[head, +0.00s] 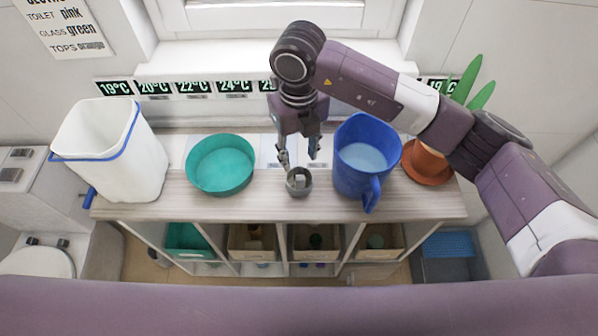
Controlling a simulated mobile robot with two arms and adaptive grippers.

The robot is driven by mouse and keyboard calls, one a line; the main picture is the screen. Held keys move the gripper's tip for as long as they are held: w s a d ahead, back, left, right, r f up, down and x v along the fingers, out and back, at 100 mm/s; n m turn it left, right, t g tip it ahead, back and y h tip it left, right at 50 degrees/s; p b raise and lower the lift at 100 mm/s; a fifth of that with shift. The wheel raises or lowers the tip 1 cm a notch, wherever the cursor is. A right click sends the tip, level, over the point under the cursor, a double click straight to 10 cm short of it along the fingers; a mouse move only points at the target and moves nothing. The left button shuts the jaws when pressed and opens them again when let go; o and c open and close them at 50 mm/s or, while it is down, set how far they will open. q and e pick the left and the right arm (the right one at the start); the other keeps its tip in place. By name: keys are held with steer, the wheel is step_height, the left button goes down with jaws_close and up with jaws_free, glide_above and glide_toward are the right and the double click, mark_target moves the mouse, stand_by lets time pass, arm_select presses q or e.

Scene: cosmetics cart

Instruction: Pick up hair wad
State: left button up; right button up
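My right gripper (299,161) points down over the cart top with its two fingers apart and nothing visible between them. Just below its fingertips stands a small dark grey cup (293,190) with a small pale piece (299,180) inside. I cannot tell whether this piece is the hair wad, and nothing else in view is clearly a hair wad. Whether the fingertips touch the cup's rim is unclear. My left gripper is not in view.
A blue pitcher (352,183) stands close to the right of the gripper. A teal bowl (220,184) and a white bin (92,141) are to the left, a potted plant (428,172) to the right. Shelf boxes (320,255) with small items are below.

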mark_target(299, 169)
steer(key=shift+f+p, duration=0.75)
steer(key=shift+f, duration=0.15)
steer(key=shift+w+f+p, duration=0.15)
steer(key=shift+f+p, duration=0.3)
steer(key=shift+f, duration=0.25)
step_height(299, 169, down, 2)
steer(key=shift+f, duration=0.25)
steer(key=shift+w, duration=0.1)
steer(key=shift+c, duration=0.8)
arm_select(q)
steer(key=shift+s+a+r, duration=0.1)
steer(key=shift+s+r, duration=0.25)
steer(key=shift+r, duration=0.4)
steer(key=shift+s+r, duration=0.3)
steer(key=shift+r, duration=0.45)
arm_select(e)
steer(key=c, duration=0.7)
